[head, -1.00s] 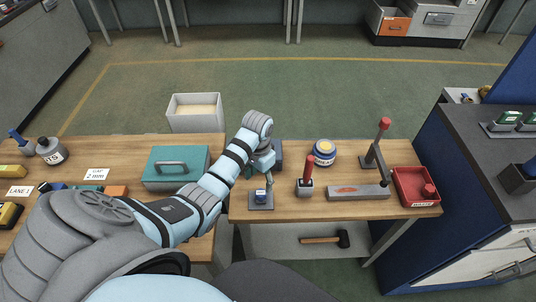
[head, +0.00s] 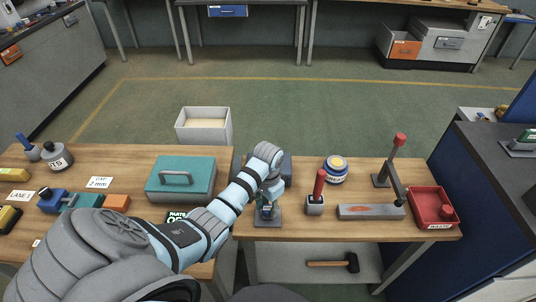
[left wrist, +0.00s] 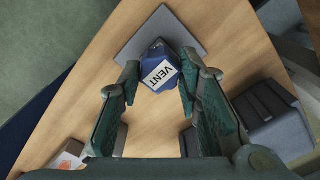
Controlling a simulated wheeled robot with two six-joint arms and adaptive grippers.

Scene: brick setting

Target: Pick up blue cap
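The blue cap (left wrist: 163,53), with a white VENT label, sits on a small grey plate (left wrist: 187,26) on the wooden bench. In the head view the plate (head: 267,222) is near the bench's front edge, and my gripper mostly hides the cap. My left gripper (head: 268,200) is low over the plate. In the left wrist view its fingers (left wrist: 158,88) are open, one tip on each side of the cap's near part. Small gaps seem to remain; whether a finger touches it I cannot tell. My right gripper is not in view.
A red-handled tool in a block (head: 315,205) stands just right of the plate. Beyond are a blue-and-yellow jar (head: 336,172), a grey bar (head: 370,212), a red-knobbed lever (head: 390,175) and a red tray (head: 420,212). A teal box (head: 165,192) stands left.

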